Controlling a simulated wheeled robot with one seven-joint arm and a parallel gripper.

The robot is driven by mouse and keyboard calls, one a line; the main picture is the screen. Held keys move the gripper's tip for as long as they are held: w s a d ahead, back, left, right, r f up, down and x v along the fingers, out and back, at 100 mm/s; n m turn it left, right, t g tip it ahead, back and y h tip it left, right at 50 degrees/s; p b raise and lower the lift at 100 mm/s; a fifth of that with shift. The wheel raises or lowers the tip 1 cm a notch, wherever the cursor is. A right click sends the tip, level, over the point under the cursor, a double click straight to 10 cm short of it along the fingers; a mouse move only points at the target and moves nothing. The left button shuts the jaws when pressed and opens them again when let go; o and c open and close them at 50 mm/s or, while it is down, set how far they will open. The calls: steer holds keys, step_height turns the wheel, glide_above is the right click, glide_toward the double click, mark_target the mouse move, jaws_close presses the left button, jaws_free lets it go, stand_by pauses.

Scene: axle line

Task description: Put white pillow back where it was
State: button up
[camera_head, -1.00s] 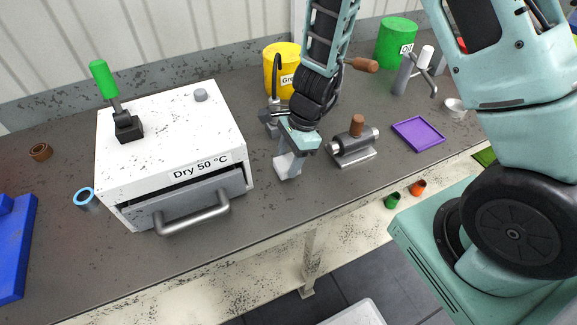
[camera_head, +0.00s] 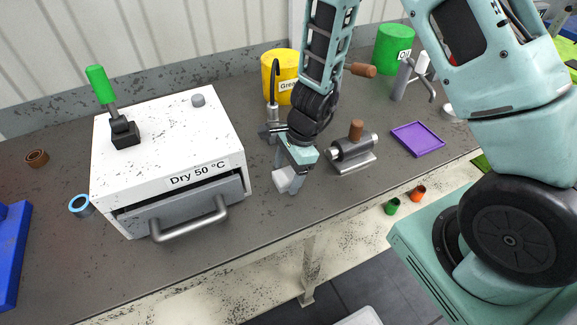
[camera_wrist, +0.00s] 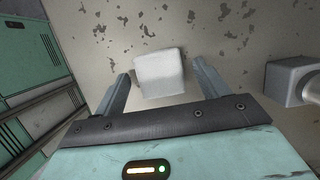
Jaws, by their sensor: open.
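The white pillow (camera_wrist: 160,72) is a pale block. In the wrist view it lies between the two spread fingers of my gripper (camera_wrist: 162,74), with a gap showing on the right side. In the head view the white pillow (camera_head: 284,181) is at the fingers of my gripper (camera_head: 287,175), low over the grey bench right of the white oven. Whether it rests on the bench is hard to tell. My gripper is open around it.
The white oven (camera_head: 165,145) marked "Dry 50 °C" stands to the left. A metal fixture with a brown knob (camera_head: 352,152) is close on the right, then a purple tray (camera_head: 417,139). A yellow container (camera_head: 280,75) stands behind. The bench front is clear.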

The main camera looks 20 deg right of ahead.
steer(key=p+v, duration=0.2)
steer(key=v, duration=1)
steer(key=s+a+r+n+h, duration=0.1)
steer(key=s+a+r+n, duration=0.4)
steer(key=s+n, duration=0.5)
steer(key=s+a+r+n+h, duration=0.1)
steer(key=s+a+r+n, duration=0.4)
steer(key=n, duration=1)
steer(key=s+r, duration=0.3)
steer(key=s, duration=0.2)
steer(key=shift+a+n+h, duration=0.15)
steer(key=shift+n+h, duration=0.25)
step_height(320, 180, down, 4)
steer(key=b, duration=0.4)
steer(key=shift+f, duration=0.25)
